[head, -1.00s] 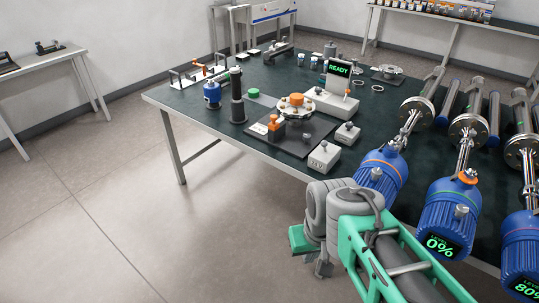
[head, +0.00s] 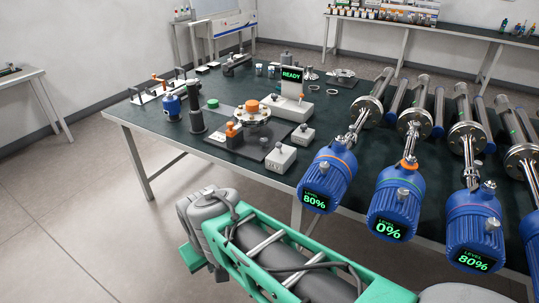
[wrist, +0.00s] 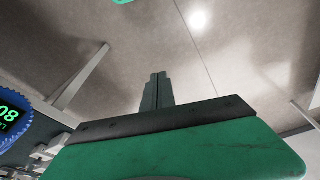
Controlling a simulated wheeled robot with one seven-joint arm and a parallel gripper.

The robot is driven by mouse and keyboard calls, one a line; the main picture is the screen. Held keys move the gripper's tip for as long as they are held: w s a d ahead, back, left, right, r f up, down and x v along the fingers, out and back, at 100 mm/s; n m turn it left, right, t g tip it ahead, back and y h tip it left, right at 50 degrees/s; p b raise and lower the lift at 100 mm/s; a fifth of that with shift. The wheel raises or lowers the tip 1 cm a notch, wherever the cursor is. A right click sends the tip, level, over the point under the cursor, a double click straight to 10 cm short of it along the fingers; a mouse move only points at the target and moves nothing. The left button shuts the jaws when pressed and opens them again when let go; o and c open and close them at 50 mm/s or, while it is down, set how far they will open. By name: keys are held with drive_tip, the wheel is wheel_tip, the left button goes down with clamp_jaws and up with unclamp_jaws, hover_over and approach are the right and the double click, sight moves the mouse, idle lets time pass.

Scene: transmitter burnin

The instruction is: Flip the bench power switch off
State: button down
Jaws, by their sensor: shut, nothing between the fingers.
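No switch carries a readable bench power label. A grey box (head: 280,157) with a small dark knob or toggle on top sits at the bench's near edge; its marking looks like "24V". Another small box (head: 302,135) with a dark knob stands behind it. My gripper (wrist: 155,90) is shut and empty over bare floor in the wrist view, apart from the bench. In the head view my wrist is in front of the bench and mostly hides the fingers.
A black post (head: 197,120) and blue bottle (head: 172,107) stand at the left. Floor (head: 85,225) in front is clear.

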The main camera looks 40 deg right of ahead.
drive_tip(key=w+d+f+m+t+h+b, duration=0.1)
drive_tip(key=w+d+f+h+b, duration=0.15)
drive_tip(key=w+d, duration=0.3)
drive_tip(key=w+d+f+m+t+h+b, duration=0.1)
drive_tip(key=w+d+f+h, duration=0.1)
drive_tip(key=w+d+f, duration=0.3)
drive_tip(key=n+t+h+b, duration=0.4)
drive_tip(key=n+t+h, duration=0.4)
drive_tip(key=n+h, duration=0.25)
approach(280, 148)
drive_tip(key=w, duration=0.7)
drive_tip(key=d, duration=0.2)
drive_tip(key=d+r+p, duration=0.1)
drive_tip(key=shift+s+d+h, duration=0.35)
drive_tip(key=shift+s+h, duration=0.05)
drive_tip(key=shift+a+r, duration=0.1)
